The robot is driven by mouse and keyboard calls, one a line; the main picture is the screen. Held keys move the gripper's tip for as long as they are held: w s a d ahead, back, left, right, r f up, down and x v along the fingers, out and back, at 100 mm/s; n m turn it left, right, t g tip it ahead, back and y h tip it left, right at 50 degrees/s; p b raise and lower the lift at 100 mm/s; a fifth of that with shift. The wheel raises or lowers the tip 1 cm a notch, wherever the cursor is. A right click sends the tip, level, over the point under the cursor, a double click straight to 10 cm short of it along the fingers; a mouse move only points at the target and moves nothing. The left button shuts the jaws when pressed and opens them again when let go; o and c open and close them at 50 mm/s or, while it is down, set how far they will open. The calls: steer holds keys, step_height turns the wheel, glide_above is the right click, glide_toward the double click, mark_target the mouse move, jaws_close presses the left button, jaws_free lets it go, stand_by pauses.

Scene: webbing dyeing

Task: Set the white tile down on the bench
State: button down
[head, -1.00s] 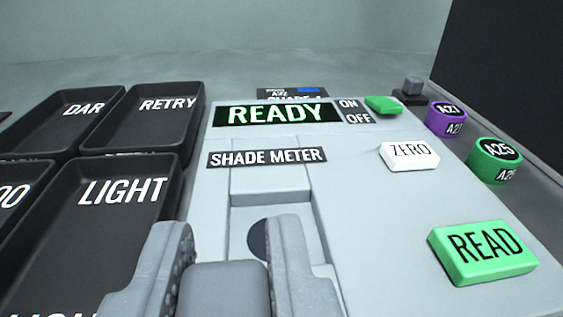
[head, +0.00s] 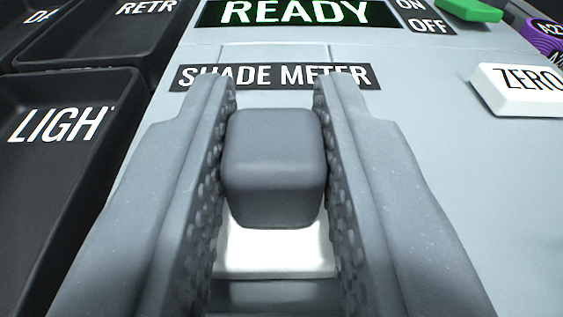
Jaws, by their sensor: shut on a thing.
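My gripper (head: 275,95) is shut on a grey block-shaped knob (head: 272,165), with a ridged finger pad on each side. Just below the knob shows a flat white piece, the white tile (head: 276,257), partly hidden by the knob and the fingers. The tile is in front of the SHADE METER label, over the meter's front part. I cannot tell whether it touches the meter or hangs above it. The bench surface does not clearly show in the present view.
The shade meter (head: 440,190) fills the middle and right, with a lit READY display (head: 297,13), a white ZERO button (head: 520,90) and a green button (head: 470,9). Dark trays stand at the left, including one marked LIGHT (head: 65,180). A purple item (head: 545,40) is at the upper right.

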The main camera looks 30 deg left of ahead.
steer(key=shift+f, duration=0.1)
steer(key=shift+f, duration=0.15)
steer(key=c, duration=1.3)
jaws_free()
steer(key=shift+o, duration=0.2)
steer(key=shift+s+b, duration=0.1)
steer(key=shift+b, duration=0.3)
steer(key=b+v, duration=0.1)
steer(key=v, duration=1.2)
steer(key=shift+s+d+f+b, duration=0.2)
steer(key=shift+s+d+b, duration=0.05)
steer(key=shift+b, duration=0.05)
